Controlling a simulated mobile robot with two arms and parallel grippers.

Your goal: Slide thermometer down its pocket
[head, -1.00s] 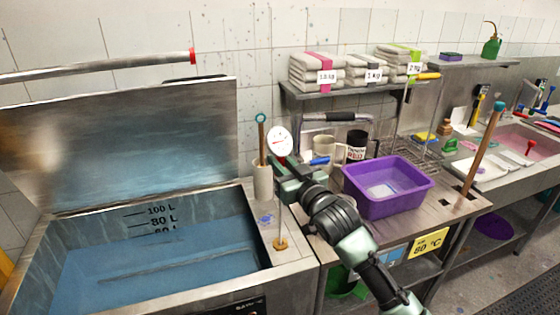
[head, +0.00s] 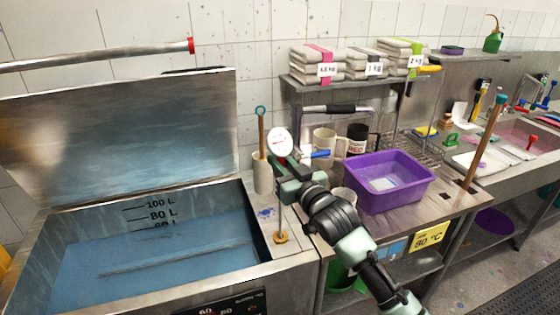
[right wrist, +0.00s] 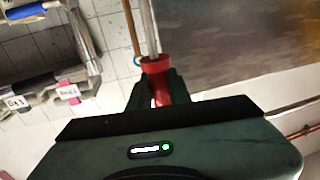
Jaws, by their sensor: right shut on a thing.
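The thermometer has a round white dial (head: 279,142) with a red pointer and a thin grey stem standing about upright. My right gripper (head: 281,166) is shut on its red collar just below the dial; the collar (right wrist: 157,78) shows between the fingers in the right wrist view, with the stem running on from it. The stem comes down to a small brass-coloured pocket (head: 280,239) on the vat's right-hand rim. The stem's lower end meets the pocket's mouth in the picture; how deep it sits is hidden. My left gripper is not in view.
The vat (head: 150,265) with blue liquid and a raised lid (head: 120,135) lies left. A pale holder (head: 262,178) with a wooden stick stands close behind the thermometer. Mugs (head: 324,142) and a purple tub (head: 390,205) stand right, under a shelf with folded towels (head: 320,63).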

